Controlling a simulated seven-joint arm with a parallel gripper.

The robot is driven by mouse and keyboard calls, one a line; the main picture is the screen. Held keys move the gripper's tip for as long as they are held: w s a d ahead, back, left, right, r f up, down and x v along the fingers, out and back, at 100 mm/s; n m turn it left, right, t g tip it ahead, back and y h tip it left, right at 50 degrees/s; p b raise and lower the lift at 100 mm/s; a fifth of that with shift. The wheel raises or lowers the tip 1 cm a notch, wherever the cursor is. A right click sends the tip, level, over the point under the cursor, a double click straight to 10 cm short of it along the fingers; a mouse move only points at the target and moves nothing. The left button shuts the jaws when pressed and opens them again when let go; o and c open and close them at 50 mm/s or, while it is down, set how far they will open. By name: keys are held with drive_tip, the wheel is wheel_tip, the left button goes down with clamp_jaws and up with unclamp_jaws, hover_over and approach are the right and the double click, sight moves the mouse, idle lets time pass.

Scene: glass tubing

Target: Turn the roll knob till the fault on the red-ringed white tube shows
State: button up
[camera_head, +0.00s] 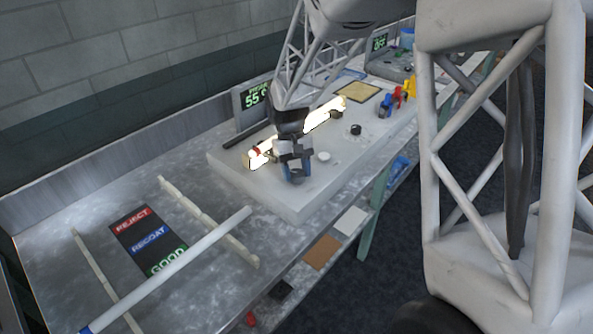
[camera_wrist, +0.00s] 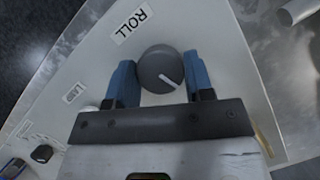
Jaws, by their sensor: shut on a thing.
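The roll knob (camera_wrist: 161,69) is a grey round knob with a white pointer line, beside the ROLL label in the wrist view. My gripper (camera_wrist: 162,80) has its blue fingers on either side of the knob and is shut on it. In the head view my gripper (camera_head: 296,173) is low over the white panel, and the knob is hidden there. The red-ringed white tube (camera_head: 322,120) glows brightly on the panel behind my gripper, with its red ring (camera_head: 256,152) near the left end. No fault can be made out on its washed-out surface.
A display (camera_head: 254,96) reading about 55 stands behind the panel (camera_head: 290,202). A black knob (camera_head: 356,130) and a white knob (camera_head: 323,157) are nearby.

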drive_tip(key=shift+n, duration=0.7)
drive_tip(key=o, duration=0.9)
drive_tip(key=shift+r, duration=0.1)
drive_tip(key=v, duration=0.7)
drive_tip(key=shift+a+r, duration=0.25)
drive_tip(key=shift+r, duration=0.1)
drive_tip(key=shift+w, duration=0.1)
